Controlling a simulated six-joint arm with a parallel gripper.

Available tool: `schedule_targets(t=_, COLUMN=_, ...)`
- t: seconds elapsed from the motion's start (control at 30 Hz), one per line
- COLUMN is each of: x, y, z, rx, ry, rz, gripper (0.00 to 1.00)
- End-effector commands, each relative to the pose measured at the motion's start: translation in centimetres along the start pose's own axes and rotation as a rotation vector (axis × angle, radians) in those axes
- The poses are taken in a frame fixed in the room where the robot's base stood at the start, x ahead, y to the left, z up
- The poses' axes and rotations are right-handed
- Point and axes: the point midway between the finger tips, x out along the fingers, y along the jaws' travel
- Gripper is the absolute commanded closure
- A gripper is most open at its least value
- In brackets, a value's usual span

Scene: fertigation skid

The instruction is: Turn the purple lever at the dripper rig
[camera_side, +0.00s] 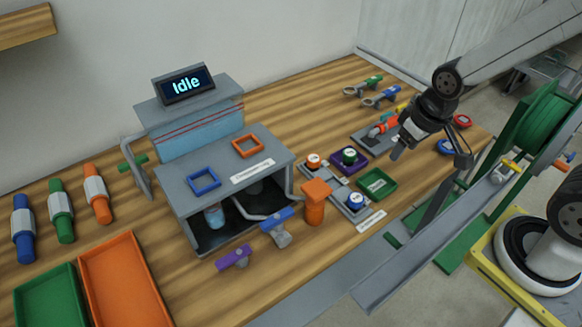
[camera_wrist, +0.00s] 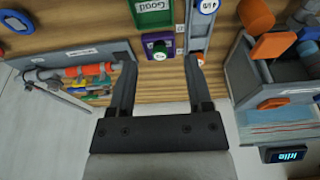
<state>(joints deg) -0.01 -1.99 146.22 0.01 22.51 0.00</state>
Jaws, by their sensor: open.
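The purple lever (camera_side: 234,257) sits low at the front of the grey dripper rig (camera_side: 180,188), near the table's front edge. A blue lever (camera_side: 277,222) on a grey valve body stands just right of it. The rig's screen (camera_side: 184,84) reads "Idle". My gripper (camera_side: 396,152) is open and empty, in the air over the right part of the table, well to the right of the purple lever. In the wrist view my gripper's two fingers (camera_wrist: 158,70) are spread apart. I cannot make out the purple lever in the wrist view.
An orange-topped post (camera_side: 315,203) stands right of the levers. Green (camera_side: 27,296) and orange (camera_side: 86,252) trays lie at left.

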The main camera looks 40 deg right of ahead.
Motion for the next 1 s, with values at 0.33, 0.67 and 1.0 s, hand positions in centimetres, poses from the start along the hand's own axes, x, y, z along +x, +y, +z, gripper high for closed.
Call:
schedule_targets(t=0.33, x=-3.2, y=0.0, z=-0.8, rx=0.000, ry=0.004, rz=0.000, gripper=0.35)
schedule_targets(t=0.67, x=-3.8, y=-1.6, z=-2.2, rx=0.098, ry=-0.005, rz=-0.025, gripper=0.35)
schedule_targets(t=1.0, x=-3.7, y=-5.2, z=-4.7, rx=0.314, ry=-0.027, rz=-0.077, gripper=0.35)
